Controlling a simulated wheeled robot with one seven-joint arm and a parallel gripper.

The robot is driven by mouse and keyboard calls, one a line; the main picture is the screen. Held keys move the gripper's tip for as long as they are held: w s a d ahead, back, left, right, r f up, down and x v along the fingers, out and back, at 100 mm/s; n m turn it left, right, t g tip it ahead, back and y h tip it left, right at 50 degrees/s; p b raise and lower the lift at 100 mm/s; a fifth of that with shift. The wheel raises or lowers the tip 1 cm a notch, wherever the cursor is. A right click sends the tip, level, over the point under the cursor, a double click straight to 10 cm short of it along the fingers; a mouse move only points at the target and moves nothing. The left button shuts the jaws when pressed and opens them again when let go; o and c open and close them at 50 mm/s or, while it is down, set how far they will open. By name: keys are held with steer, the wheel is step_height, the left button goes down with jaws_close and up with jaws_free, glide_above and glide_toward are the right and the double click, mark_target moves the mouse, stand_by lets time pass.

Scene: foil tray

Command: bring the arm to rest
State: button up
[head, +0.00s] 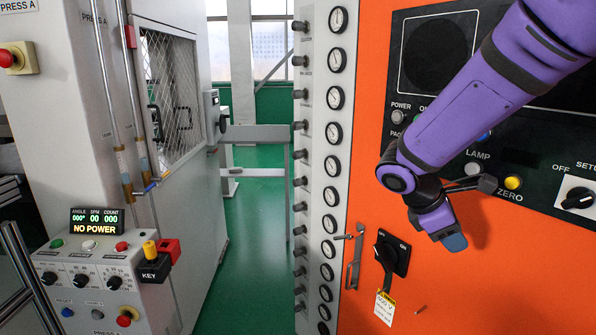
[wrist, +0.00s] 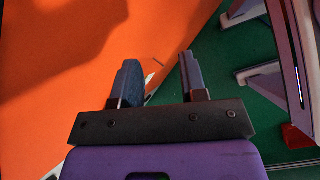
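My purple arm reaches in from the upper right in the head view, and my gripper (head: 452,240) hangs at its end, tilted downward in front of the orange cabinet. In the wrist view my gripper (wrist: 158,80) has its two fingers apart with a clear gap between them, and nothing is held there. The head view shows the fingers nearly edge-on. No foil tray is visible in either view.
The orange cabinet (head: 480,290) carries a black ON/OFF switch (head: 392,254) with a hanging tag (head: 384,308), close to my gripper's left. A gauge column (head: 325,200) stands beside it. The grey press (head: 100,150) shows NO POWER. Green floor (head: 250,230) lies between.

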steer(key=s+r+m+t+y, duration=0.2)
steer(key=s+r+m+y, duration=0.2)
steer(key=s+m, duration=0.3)
steer(key=s+d+r+m+t+y, duration=0.1)
steer(key=s+r+m+t+y, duration=0.2)
steer(key=s+r+m, duration=0.4)
steer(key=shift+s+r+m+t+y, duration=0.25)
steer(key=shift+s+y, duration=0.35)
steer(key=shift+s, duration=1.95)
steer(key=shift+f, duration=0.1)
